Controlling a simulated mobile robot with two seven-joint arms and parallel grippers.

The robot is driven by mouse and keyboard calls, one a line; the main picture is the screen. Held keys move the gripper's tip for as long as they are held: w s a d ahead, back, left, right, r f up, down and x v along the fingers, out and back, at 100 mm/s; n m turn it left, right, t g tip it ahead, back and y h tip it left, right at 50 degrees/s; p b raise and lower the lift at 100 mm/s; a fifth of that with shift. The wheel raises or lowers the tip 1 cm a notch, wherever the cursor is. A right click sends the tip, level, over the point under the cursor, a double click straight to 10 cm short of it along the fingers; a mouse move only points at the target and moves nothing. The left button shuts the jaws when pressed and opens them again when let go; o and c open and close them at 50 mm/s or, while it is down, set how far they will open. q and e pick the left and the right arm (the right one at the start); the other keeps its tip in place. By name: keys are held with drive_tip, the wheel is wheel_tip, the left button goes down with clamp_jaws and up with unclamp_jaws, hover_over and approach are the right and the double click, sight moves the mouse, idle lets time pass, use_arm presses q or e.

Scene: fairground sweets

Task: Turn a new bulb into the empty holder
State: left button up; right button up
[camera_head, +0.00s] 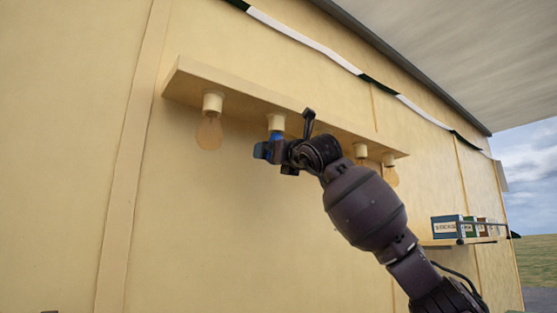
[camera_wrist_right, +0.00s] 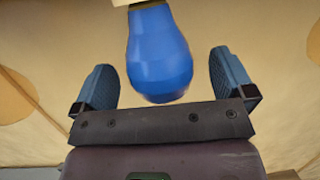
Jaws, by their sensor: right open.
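A blue bulb (camera_wrist_right: 158,50) hangs below a cream holder (camera_head: 276,122), the second from the left on the strip. In the right wrist view its top meets the pale holder edge (camera_wrist_right: 126,3); how firmly it is seated cannot be told. In the head view only a little of the blue bulb (camera_head: 277,136) shows above my gripper. My right gripper (camera_head: 274,154) is just under the holder. Its blue-padded fingers, seen in the right wrist view (camera_wrist_right: 161,62), stand apart on both sides of the bulb, with gaps on each side. My left gripper is not in view.
The cream strip (camera_head: 190,79) runs along the yellow wall. An amber bulb (camera_head: 209,132) hangs to the left, and another (camera_head: 391,177) to the right, beside a further holder (camera_head: 361,151). A shelf (camera_head: 440,242) with several boxes (camera_head: 447,228) is at right.

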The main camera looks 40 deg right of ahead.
drive_tip(key=m+h, duration=0.1)
drive_tip(key=h, duration=0.1)
drive_tip(key=m+g+h, duration=0.1)
drive_tip(key=m+h, duration=0.1)
drive_tip(key=h, duration=0.1)
drive_tip(key=shift+a+g, duration=0.2)
drive_tip(key=shift+g, duration=0.1)
drive_tip(key=shift+m+g+h, duration=0.6)
drive_tip(key=shift+m+h, duration=0.1)
drive_tip(key=shift+h, duration=0.4)
drive_tip(key=shift+w+d, duration=0.35)
drive_tip(key=shift+w, duration=0.1)
drive_tip(key=c, duration=1)
drive_tip(key=shift+c, duration=0.2)
